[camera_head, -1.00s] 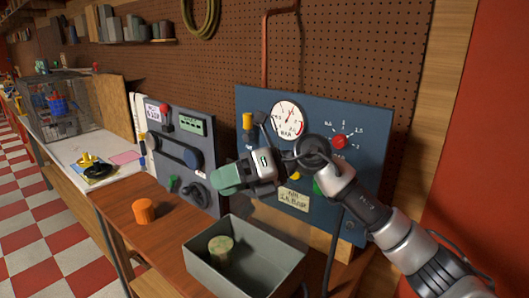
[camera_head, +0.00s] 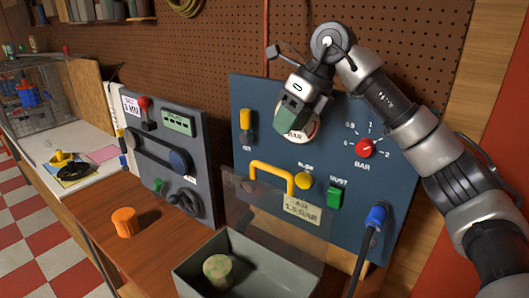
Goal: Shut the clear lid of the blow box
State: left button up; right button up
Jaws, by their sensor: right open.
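The blow box (camera_head: 190,276) is an open-topped grey-green bin at the bottom centre. A mottled green cylinder (camera_head: 217,268) sits inside it. Its clear lid (camera_head: 245,215) stands raised at the back of the box, in front of the blue panel. A yellow handle (camera_head: 272,171) shows at the lid's top edge. My right gripper (camera_head: 290,120) is above the handle and apart from it, in front of the pressure gauge. It is open, pointing down, with nothing seen in it. My left gripper is out of view.
The blue panel (camera_head: 405,185) carries a red knob (camera_head: 366,148), a green button (camera_head: 334,197) and a blue hose fitting (camera_head: 376,216). A grey control panel (camera_head: 200,150) stands to the left. An orange cylinder (camera_head: 124,221) stands on the wooden bench (camera_head: 95,208).

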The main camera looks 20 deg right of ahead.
jog(key=x, duration=0.3)
jog(key=p+x, duration=0.1)
jog(key=x, duration=0.2)
jog(key=p+x, duration=0.1)
jog(key=x, duration=0.2)
jog(key=shift+s+a+f, duration=0.1)
jog(key=shift+s+a, duration=0.05)
jog(key=shift+s, duration=0.25)
jog(key=shift+f, duration=0.3)
jog(key=shift+c, duration=0.6)
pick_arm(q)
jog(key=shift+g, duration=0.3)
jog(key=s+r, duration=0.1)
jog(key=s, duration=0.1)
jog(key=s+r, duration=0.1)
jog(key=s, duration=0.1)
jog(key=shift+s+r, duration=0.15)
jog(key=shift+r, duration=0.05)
pick_arm(e)
grip_shut()
